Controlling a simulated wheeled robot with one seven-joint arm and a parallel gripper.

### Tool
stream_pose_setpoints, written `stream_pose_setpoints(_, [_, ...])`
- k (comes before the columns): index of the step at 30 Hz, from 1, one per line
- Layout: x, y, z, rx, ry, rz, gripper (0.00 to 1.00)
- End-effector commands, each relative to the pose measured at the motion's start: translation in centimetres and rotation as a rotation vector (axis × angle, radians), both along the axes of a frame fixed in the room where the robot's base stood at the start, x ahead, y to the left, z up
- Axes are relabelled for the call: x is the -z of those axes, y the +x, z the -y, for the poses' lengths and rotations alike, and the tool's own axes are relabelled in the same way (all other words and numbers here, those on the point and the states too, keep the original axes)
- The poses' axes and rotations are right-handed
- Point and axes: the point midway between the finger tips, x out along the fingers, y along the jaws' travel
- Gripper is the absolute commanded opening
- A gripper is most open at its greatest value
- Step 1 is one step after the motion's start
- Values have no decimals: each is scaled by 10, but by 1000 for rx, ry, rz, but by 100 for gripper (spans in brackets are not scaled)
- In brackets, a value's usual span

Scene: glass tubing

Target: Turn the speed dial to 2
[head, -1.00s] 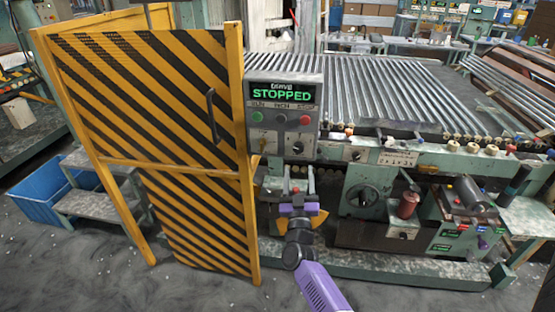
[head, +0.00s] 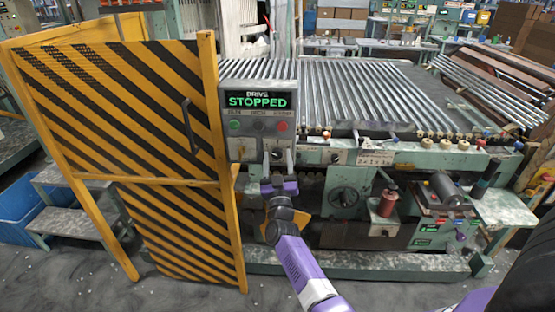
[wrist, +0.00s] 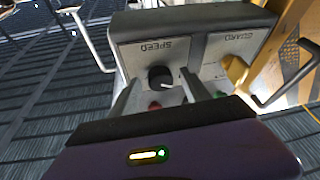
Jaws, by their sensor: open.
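The speed dial (wrist: 160,77) is a small black round knob with a pale pointer mark, below an upside-down SPEED label in the wrist view. Its scale numbers are not readable. My gripper (wrist: 159,79) is open, with one finger to each side of the dial in that picture. I cannot tell whether either finger touches it. In the head view my gripper (head: 279,168) is at the lower front of the grey control box (head: 231,105), where the fingers partly cover the dial. The box's display (head: 258,100) reads DRIVE STOPPED.
A GUARD panel with a yellow handle (wrist: 233,68) sits beside the dial. Green (head: 234,125) and red (head: 282,126) buttons are above on the box. A yellow-black striped guard door (head: 130,150) stands close on the left. The roller bed (head: 360,90) lies behind.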

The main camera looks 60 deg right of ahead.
Motion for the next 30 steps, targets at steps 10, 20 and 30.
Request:
stream_pose_setpoints(10, [0, 0, 0, -1, 0, 0, 0])
stream_pose_setpoints(20, [1, 2, -1, -4, 15, 34, 0])
stream_pose_setpoints(30, [3, 4, -3, -4, 98, 236, 0])
